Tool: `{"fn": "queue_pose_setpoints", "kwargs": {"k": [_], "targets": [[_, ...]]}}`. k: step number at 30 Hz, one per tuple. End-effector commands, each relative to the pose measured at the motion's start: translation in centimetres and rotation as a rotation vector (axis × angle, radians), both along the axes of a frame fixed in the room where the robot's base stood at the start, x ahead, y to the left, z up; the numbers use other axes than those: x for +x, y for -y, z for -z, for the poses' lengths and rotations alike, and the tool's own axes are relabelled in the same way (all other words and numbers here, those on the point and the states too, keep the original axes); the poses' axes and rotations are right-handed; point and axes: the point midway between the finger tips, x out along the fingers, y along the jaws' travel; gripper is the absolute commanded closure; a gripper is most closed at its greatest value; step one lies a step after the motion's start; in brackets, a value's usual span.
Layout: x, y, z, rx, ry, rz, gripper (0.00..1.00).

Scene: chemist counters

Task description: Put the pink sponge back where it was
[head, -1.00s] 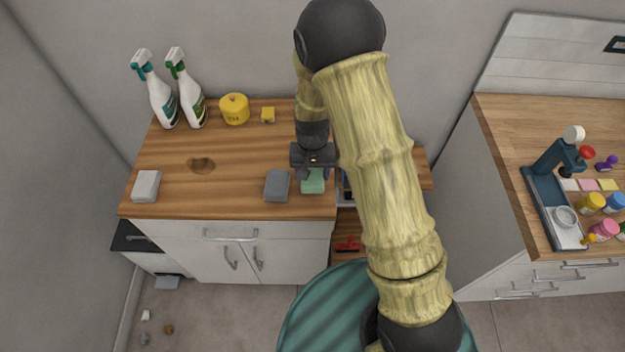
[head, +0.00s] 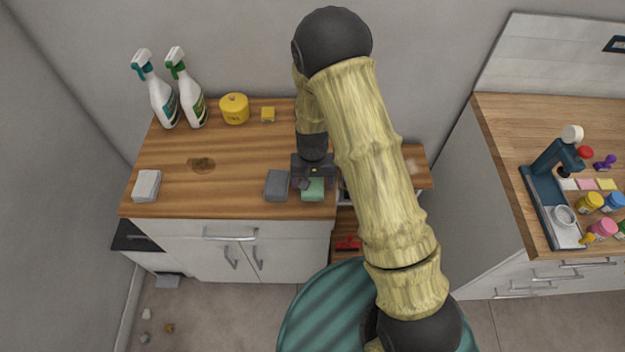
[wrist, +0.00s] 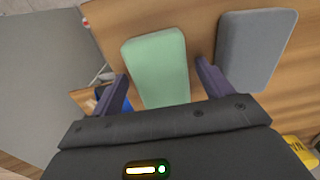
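I see no pink sponge in either view. A green sponge (head: 313,191) lies at the front right of the left counter (head: 240,200). My gripper (head: 312,182) is low over it. In the wrist view the green sponge (wrist: 158,65) lies between the open fingers (wrist: 160,82), with a gap on its right side; contact on the left is unclear. A grey sponge (head: 277,186) lies just left of it, and it also shows in the wrist view (wrist: 255,45). A whitish sponge (head: 146,186) lies at the counter's left end.
A dark stain (head: 201,165) marks the wood. The right counter holds a microscope (head: 553,165) and several jars. My arm hides part of the counter.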

Motion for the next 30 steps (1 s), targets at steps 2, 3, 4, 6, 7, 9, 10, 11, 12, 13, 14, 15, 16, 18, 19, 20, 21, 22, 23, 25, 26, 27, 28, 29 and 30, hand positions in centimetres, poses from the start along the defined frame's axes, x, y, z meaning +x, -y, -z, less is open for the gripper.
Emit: {"fn": "queue_pose_setpoints", "kwargs": {"k": [2, 3, 4, 6, 7, 9, 10, 11, 12, 13, 14, 15, 16, 18, 19, 20, 21, 22, 23, 25, 26, 27, 28, 29, 30], "targets": [[0.0, 0.0, 0.0, 0.0, 0.0, 0.0, 0.21], [0.0, 0.0, 0.0, 0.0, 0.0, 0.0, 0.21], [0.0, 0.0, -0.1, 0.0, 0.0, 0.0, 0.21], [0.0, 0.0, -0.3, 0.0, 0.001, 0.0, 0.21], [0.0, 0.0, -0.4, 0.0, 0.001, 0.0, 0.21], [0.1, 0.0, -0.7, 0.001, 0.003, -0.001, 0.21], [0.1, -0.1, -1.0, 0.001, 0.003, -0.001, 0.21], [0.1, -0.1, -1.3, 0.001, 0.003, -0.001, 0.21], [0.1, -0.1, -1.7, 0.001, 0.003, -0.002, 0.21], [0.1, -0.1, -2.1, 0.002, 0.005, -0.002, 0.21], [0.1, -0.1, -2.5, 0.002, 0.004, -0.002, 0.21], [0.1, -0.1, -3.1, 0.002, 0.005, -0.002, 0.21], [0.1, -0.1, -3.6, 0.002, 0.006, -0.002, 0.21], [0.1, 0.0, -4.7, 0.002, 0.006, -0.001, 0.21], [0.1, 0.0, -5.2, 0.002, 0.005, 0.0, 0.21], [0.1, -0.1, -5.7, 0.002, 0.006, -0.001, 0.21], [0.1, -0.1, -6.4, 0.002, 0.005, -0.001, 0.21], [0.1, -0.1, -6.9, 0.002, 0.006, -0.002, 0.21], [0.1, -0.1, -7.4, 0.002, 0.005, -0.002, 0.21], [0.1, -0.1, -8.6, 0.002, 0.005, -0.002, 0.21], [0.1, 0.0, -9.1, 0.002, 0.006, -0.001, 0.21], [0.1, 0.0, -9.8, 0.002, 0.004, 0.0, 0.21], [0.1, 0.0, -10.2, 0.002, 0.005, 0.0, 0.21], [0.1, 0.0, -10.7, 0.002, 0.004, 0.0, 0.21], [0.1, 0.0, -11.1, 0.001, 0.003, -0.001, 0.21]]}}
